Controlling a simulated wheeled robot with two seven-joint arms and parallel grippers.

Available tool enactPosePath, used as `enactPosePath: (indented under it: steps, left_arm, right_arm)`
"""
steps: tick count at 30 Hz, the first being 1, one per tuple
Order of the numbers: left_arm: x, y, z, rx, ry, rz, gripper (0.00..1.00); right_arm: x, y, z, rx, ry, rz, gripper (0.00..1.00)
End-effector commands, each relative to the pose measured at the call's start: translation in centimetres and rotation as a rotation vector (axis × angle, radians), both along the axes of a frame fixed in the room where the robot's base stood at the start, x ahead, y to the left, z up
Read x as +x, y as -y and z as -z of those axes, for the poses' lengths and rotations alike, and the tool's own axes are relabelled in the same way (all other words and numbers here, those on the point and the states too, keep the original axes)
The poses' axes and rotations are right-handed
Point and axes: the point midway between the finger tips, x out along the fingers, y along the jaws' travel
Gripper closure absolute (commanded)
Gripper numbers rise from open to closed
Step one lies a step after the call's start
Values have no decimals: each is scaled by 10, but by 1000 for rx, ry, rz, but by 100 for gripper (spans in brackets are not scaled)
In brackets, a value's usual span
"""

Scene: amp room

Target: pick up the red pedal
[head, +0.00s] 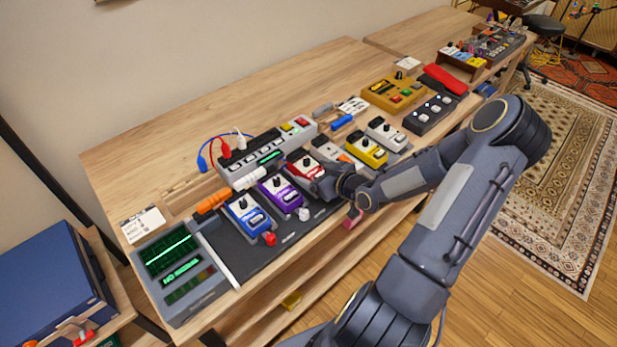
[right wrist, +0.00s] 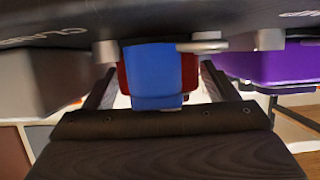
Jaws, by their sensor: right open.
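The red pedal (head: 306,165) sits on the dark pedal mat between the purple pedal (head: 283,193) and a grey-white pedal; its front right part is hidden by my right gripper (head: 320,186). My right gripper is open and low at the near side of the red pedal. In the right wrist view the red pedal (right wrist: 190,73) shows as red edges between my two fingers, behind a blue block that covers its middle. I cannot tell from this view whether the fingers touch it. My left gripper is not in view.
The purple pedal also fills the right of the wrist view (right wrist: 270,65). The blue pedal (head: 248,215), yellow pedal (head: 366,152) and white pedal (head: 387,133) stand close by. A grey power strip (head: 268,152) lies behind. The table's back left is clear.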

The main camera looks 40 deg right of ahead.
Motion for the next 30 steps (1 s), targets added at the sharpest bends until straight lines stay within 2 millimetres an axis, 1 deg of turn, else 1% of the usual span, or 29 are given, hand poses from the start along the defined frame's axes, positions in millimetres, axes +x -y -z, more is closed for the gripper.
enactPosePath:
  steps: [1, 4, 11, 14, 25, 26, 30]
  left_arm:
    - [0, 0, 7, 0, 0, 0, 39]
    - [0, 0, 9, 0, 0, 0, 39]
    - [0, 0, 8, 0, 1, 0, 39]
    - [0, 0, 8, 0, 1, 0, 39]
    - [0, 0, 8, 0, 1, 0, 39]
    - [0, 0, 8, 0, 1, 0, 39]
    - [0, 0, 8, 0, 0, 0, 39]
  right_arm:
    - [7, -2, 5, -1, 2, -4, 20]
    - [14, -2, 6, 0, 1, -2, 20]
    - [14, -2, 5, -1, -1, -1, 20]
    - [14, -2, 5, -1, -1, -1, 32]
    - [14, -2, 5, -1, -1, -1, 80]
    - [15, -2, 4, -1, 2, -2, 82]
    - [15, -2, 4, -1, 2, -2, 82]
